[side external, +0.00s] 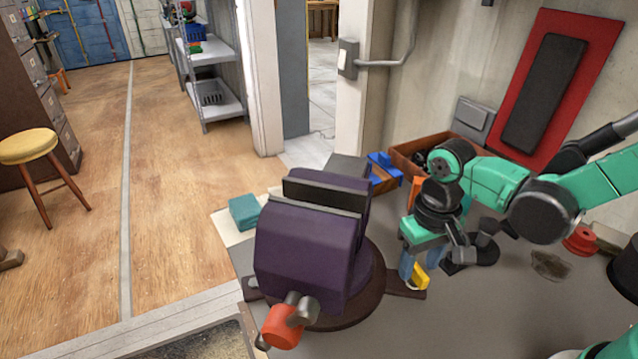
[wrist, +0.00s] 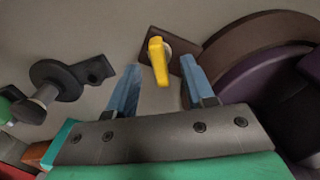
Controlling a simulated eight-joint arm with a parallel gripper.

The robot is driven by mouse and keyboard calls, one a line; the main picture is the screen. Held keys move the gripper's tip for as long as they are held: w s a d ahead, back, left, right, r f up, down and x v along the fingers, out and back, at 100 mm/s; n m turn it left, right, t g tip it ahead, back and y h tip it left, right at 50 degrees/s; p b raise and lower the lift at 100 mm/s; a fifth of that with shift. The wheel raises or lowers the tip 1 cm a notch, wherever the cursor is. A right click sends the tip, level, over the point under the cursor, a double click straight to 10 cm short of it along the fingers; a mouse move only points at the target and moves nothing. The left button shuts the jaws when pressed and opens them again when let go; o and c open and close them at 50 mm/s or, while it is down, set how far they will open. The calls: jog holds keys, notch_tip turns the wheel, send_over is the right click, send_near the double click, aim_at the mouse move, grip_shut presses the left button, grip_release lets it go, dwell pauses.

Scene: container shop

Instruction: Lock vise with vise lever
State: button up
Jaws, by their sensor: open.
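The purple vise (side external: 305,240) stands on a round dark base at the bench's edge; its purple side also shows at the right of the wrist view (wrist: 248,76). A small yellow lever (side external: 421,277) sits on a dark mounting tab beside the round base. In the wrist view, the yellow lever (wrist: 158,62) points between my blue fingertips, with a gap on each side. My gripper (side external: 413,272) is open and empty, pointing down close to the lever; it also shows in the wrist view (wrist: 159,72). A red-orange knob (side external: 283,327) is on the vise's front.
A brown wooden box (side external: 425,153) and blue parts (side external: 382,172) lie behind my gripper. A teal block (side external: 243,212) sits left of the vise. A black round fixture (wrist: 55,82) stands left of my fingers. A red panel (side external: 590,60) hangs on the wall.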

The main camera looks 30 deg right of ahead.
jog(key=shift+f, duration=0.65)
grip_shut()
jog(key=shift+m, duration=0.4)
jog(key=m, duration=0.5)
jog(key=shift+m, duration=0.4)
jog(key=m, duration=0.6)
jog(key=shift+m, duration=0.4)
